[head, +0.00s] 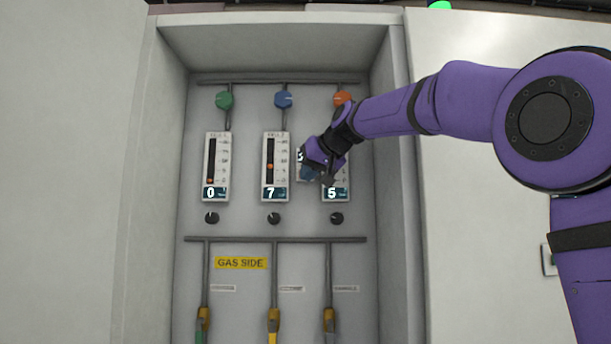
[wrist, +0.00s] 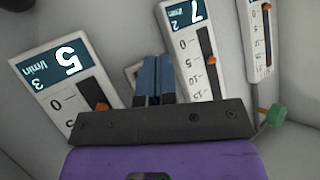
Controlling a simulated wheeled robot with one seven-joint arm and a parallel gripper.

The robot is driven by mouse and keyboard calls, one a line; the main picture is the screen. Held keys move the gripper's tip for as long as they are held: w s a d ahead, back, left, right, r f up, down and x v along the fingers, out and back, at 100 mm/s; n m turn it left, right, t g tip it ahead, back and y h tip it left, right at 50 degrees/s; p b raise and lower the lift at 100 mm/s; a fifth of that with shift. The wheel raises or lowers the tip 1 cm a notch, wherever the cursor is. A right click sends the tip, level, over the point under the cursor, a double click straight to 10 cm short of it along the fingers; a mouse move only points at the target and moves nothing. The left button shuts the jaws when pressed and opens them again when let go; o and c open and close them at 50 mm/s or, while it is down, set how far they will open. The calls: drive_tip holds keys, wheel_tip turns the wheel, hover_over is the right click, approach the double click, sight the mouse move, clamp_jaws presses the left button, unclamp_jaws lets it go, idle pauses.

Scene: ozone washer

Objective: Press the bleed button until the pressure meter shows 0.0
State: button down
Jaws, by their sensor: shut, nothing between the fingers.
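My gripper (head: 309,174) is in front of the panel, between the middle and right flow meters. Its blue fingers are shut and empty, and they also show in the wrist view (wrist: 154,78). A small white-edged unit (head: 301,157) sits behind my gripper and is mostly hidden; part of a white digit shows, but I cannot read it fully. Its edge also shows beside the fingers in the wrist view (wrist: 132,72). I cannot make out a bleed button, or tell whether the fingers touch anything.
The left meter (head: 216,160) reads 0, the middle meter (head: 275,160) 7 and the right meter (head: 336,192) 5. Green (head: 224,100), blue (head: 283,99) and orange (head: 342,98) knobs are above. Black knobs (head: 274,218) are below. Cabinet walls (head: 388,150) flank the panel.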

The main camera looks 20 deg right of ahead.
drive_tip(key=shift+s, duration=0.1)
drive_tip(key=s, duration=0.1)
drive_tip(key=s+a, duration=0.1)
drive_tip(key=s, duration=0.2)
drive_tip(key=shift+s+a, duration=0.25)
drive_tip(key=shift+a, duration=0.05)
drive_tip(key=shift+s+f, duration=0.1)
idle(0.9)
drive_tip(key=s+d+f+g+h, duration=0.2)
drive_tip(key=s+d+f+g, duration=0.1)
drive_tip(key=s+f, duration=1.4)
drive_tip(key=s+d+f+m+g+h, duration=0.1)
drive_tip(key=s+d+f+g+h, duration=0.1)
drive_tip(key=s+f, duration=1.6)
drive_tip(key=shift+d+g, duration=0.7)
drive_tip(key=shift+d, duration=0.35)
drive_tip(key=w+a+r+t+y, duration=0.2)
drive_tip(key=w+a+r+t, duration=0.1)
drive_tip(key=w+r, duration=1.2)
drive_tip(key=w+a+r+n+t+y, duration=0.1)
drive_tip(key=w+a+r, duration=0.4)
drive_tip(key=w+r, duration=1.1)
wheel_tip(320, 180, up, 4)
drive_tip(key=shift+w+r+t+y, duration=0.1)
drive_tip(key=shift+w+t+y, duration=0.3)
drive_tip(key=shift+t, duration=0.8)
